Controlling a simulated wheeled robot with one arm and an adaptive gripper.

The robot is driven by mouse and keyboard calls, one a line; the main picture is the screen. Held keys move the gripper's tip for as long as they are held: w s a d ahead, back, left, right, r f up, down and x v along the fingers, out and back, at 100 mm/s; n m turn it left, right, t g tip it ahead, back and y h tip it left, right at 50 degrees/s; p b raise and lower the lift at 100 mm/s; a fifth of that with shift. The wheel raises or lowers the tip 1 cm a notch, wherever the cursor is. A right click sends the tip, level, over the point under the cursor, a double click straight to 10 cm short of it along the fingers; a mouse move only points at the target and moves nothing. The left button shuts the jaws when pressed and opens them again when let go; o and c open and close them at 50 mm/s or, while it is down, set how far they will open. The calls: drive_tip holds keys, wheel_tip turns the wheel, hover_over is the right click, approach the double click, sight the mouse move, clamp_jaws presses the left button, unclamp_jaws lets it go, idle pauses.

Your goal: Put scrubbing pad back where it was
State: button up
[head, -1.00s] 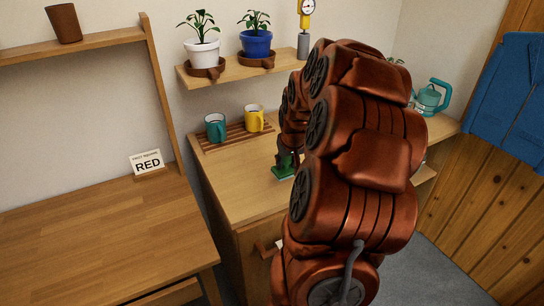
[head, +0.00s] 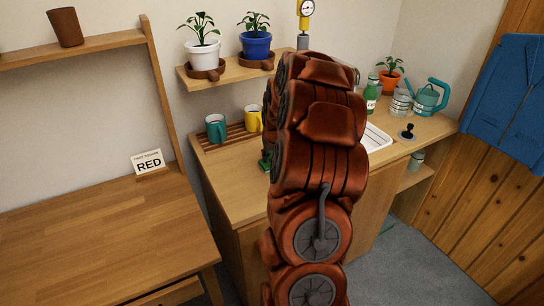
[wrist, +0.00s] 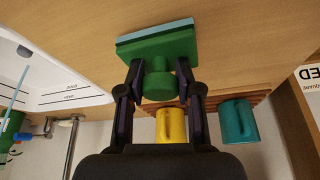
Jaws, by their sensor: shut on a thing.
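The scrubbing pad (wrist: 158,47) has a green body with a knob and a light-blue layer along its far side in the wrist view. My gripper (wrist: 160,72) is shut on the pad's green knob, one finger on each side. In the head view a small green part of the pad (head: 265,161) shows at the left edge of my arm, over the wooden counter (head: 228,172) in front of the mugs. My arm hides the rest of it there. I cannot tell whether the pad touches the counter.
A teal mug (head: 216,129) and a yellow mug (head: 253,118) stand on a slatted rack (head: 235,137) near the pad. The white sink (wrist: 70,88) lies left in the wrist view. A green bottle (head: 371,95), a black-handled stopper (head: 407,132) and a teal kettle (head: 428,98) are right of my arm.

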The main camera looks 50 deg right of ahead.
drive_tip(key=shift+f, duration=0.5)
drive_tip(key=shift+f, duration=0.1)
drive_tip(key=o, duration=1.1)
drive_tip(key=b+v, duration=0.1)
drive_tip(key=v, duration=1.1)
drive_tip(key=shift+b, duration=0.4)
